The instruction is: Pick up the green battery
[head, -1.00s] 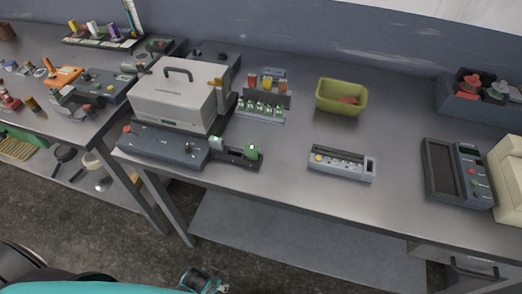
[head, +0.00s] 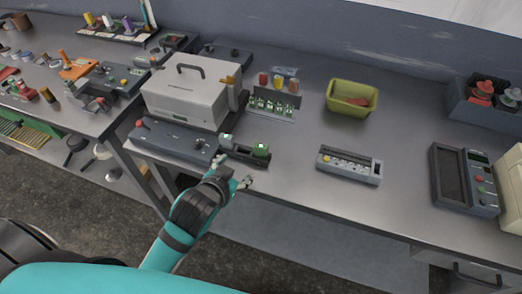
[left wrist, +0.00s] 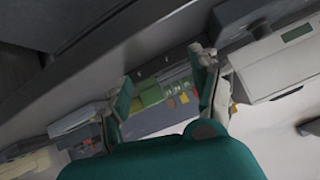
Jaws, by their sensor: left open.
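A green block-like piece (head: 261,150), which may be the green battery, sits at the right end of a dark holder on the front of the workbench. A smaller green and white piece (head: 227,138) is at the holder's left part. My left gripper (head: 237,172) is open and empty, just in front of the holder at the table's front edge, apart from the green piece. In the left wrist view its two fingers (left wrist: 163,82) are spread, with green and yellow shapes beyond them, too blurred to name. My right gripper is not in view.
A white box-shaped machine (head: 187,90) stands behind the holder. A rack of small green-and-white pieces (head: 271,106) is further back. A yellow-green bin (head: 351,98), a grey tray (head: 349,165) and a dark meter (head: 465,178) stand to the right, with clear table between.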

